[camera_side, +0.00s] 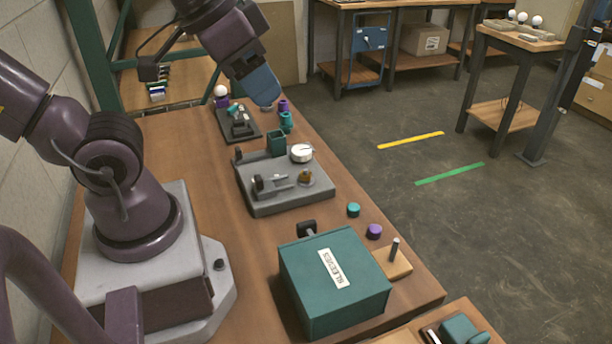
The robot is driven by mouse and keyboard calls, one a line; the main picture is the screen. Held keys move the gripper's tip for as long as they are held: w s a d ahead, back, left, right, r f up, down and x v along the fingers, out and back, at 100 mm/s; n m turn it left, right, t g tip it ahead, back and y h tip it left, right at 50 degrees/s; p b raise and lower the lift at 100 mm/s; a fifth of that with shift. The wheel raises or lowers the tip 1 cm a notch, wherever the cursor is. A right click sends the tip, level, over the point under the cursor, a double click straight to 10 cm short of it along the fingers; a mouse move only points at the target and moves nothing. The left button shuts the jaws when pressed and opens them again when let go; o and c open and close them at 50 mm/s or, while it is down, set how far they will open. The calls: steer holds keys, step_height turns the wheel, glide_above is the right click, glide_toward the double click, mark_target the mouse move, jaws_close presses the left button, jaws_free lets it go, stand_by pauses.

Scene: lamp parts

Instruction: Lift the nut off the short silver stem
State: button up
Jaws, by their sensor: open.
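A small brass-coloured piece (305,177), which looks like the nut, sits on the right part of the grey fixture tray (290,205). A short stem seems to be at it, but it is too small to make out clearly. A bare silver peg (395,244) stands upright on a small wooden block (397,265) at the bench's right edge. I cannot tell which one is the short silver stem. My gripper (268,103) is open, high over the far part of the bench, well away from the brass piece. Its fingers are hard to make out.
A green box labelled SLEEVES (335,282) stands at the near right. Teal (353,210) and purple (374,231) caps lie right of the tray. A dark tray (238,125) lies further back.

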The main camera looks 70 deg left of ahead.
steer(key=shift+o, duration=0.3)
steer(key=shift+d, duration=0.1)
steer(key=n+g+y, duration=0.3)
steer(key=n, duration=0.7)
glide_toward(305, 172)
steer(key=x, duration=0.9)
steer(key=shift+f, duration=0.2)
